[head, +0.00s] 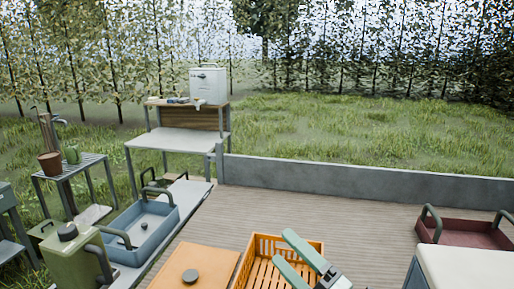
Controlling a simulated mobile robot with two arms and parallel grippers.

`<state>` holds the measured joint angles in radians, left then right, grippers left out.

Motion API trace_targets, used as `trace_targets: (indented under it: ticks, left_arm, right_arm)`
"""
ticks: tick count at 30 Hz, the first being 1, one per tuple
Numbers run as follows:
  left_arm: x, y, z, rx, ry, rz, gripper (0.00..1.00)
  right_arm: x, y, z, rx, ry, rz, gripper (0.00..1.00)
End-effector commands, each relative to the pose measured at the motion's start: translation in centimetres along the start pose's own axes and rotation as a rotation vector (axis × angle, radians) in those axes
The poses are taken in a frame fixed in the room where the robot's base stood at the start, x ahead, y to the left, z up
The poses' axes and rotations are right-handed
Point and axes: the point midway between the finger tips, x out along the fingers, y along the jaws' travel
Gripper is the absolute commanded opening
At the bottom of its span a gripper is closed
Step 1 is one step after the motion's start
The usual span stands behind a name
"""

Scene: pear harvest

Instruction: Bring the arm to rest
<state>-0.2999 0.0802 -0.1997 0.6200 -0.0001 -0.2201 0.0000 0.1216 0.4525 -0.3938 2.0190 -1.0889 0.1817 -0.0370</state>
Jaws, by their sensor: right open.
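My right gripper (282,247) shows at the bottom, right of the middle. Its two pale green fingers are apart and nothing shows between them. It is in front of an orange slatted crate (262,270) and hides part of it. The visible part of the crate looks empty. I cannot tell how high the gripper is above the crate. My left gripper is not in view.
A blue-grey tub (153,240) and a green canister (72,255) stand at the left. A workbench (178,140) with a white dispenser (208,84) stands behind. A dark red tray (465,231) is at the right. The wooden deck (335,225) is clear towards the low wall (370,182).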

Motion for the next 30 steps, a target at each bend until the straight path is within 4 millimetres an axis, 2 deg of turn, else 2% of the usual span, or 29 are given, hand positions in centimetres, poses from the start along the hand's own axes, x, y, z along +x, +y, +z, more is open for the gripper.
trace_targets:
  ticks: [3, 5, 6, 8, 9, 11, 13, 15, 18, 23, 30]
  left_arm:
    - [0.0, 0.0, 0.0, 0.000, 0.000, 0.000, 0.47]
    - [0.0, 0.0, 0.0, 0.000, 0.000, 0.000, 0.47]
    - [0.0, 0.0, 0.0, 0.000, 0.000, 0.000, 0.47]
    - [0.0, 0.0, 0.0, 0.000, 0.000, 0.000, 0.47]
    - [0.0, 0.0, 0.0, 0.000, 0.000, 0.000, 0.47]
    - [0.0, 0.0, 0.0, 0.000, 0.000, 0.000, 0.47]
    - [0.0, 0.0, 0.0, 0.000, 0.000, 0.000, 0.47]
    - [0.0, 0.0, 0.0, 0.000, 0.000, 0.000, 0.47]
    - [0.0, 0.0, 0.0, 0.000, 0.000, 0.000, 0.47]
    - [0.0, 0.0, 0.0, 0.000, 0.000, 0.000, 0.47]
    - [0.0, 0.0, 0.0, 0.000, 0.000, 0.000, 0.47]
  right_arm:
    - [-3.8, -0.7, 4.9, 0.302, -0.359, 0.015, 0.86]
    - [-6.6, -2.4, 6.9, 0.453, -0.542, -0.008, 0.86]
    - [-8.9, -3.9, 7.9, 0.553, -0.661, -0.035, 0.86]
    - [-12.6, -6.6, 8.5, 0.700, -0.836, -0.092, 0.86]
    - [-15.1, -8.4, 8.3, 0.791, -0.943, -0.137, 0.86]
    - [-18.8, -10.9, 7.3, 0.915, -1.087, -0.214, 0.86]
    - [-22.6, -13.2, 5.3, 1.038, -1.228, -0.308, 0.86]
    - [-25.6, -14.8, 3.2, 1.133, -1.334, -0.395, 0.86]
    - [-29.0, -16.2, 0.2, 1.236, -1.447, -0.508, 0.86]
    - [-33.0, -17.1, -4.3, 1.356, -1.575, -0.666, 0.86]
    - [-37.4, -16.9, -10.5, 1.489, -1.708, -0.889, 0.86]
